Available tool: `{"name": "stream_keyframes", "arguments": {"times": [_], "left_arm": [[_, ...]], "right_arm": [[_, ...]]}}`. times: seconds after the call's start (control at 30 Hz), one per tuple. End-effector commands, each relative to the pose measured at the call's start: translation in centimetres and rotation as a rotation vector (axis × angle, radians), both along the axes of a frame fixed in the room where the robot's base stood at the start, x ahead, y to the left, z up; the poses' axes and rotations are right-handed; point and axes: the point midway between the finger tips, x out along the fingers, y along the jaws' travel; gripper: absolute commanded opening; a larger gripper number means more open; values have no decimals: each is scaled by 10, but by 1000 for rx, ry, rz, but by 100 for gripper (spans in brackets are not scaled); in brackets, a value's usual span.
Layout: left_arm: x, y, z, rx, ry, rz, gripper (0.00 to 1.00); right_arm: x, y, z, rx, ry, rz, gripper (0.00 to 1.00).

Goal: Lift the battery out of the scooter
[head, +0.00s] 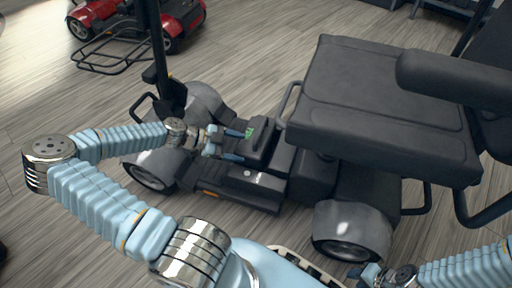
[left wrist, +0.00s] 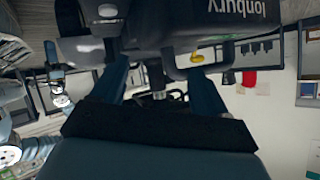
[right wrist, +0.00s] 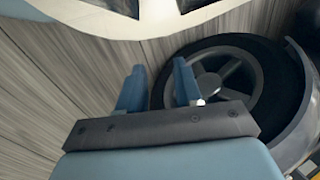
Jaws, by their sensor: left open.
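The grey and black scooter (head: 240,188) stands on the floor, its padded seat at the right and its tiller at the left. A dark box with a small green mark, apparently the battery (head: 262,140), sits on its deck in front of the seat. My left gripper (head: 237,145) is open at the box's left side, with one finger towards each side of it. I cannot tell whether they touch. The left wrist view shows the open fingers (left wrist: 156,80) with nothing clearly between them. My right gripper (right wrist: 158,82) is open and empty beside the scooter's rear wheel (right wrist: 235,80).
The seat (head: 385,95) overhangs the deck to the right of the box, and its armrest (head: 450,80) is further right. The tiller post (head: 157,50) rises to the left. A red scooter (head: 185,25) stands behind.

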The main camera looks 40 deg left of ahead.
Motion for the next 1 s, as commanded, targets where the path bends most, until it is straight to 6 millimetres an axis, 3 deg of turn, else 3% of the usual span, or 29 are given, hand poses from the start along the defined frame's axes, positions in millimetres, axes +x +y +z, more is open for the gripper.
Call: {"name": "stream_keyframes", "arguments": {"times": [0.23, 0.57, 1.0], "left_arm": [[21, -27, -22, -2, 1, -4, 74], [26, -31, -24, -1, 1, 0, 72], [25, -31, -25, -1, 2, -1, 5]], "right_arm": [[1, 0, -16, -1, -3, -2, 34], [1, 0, -16, -1, -3, -2, 34], [1, 0, -16, -1, -3, -2, 34]]}}
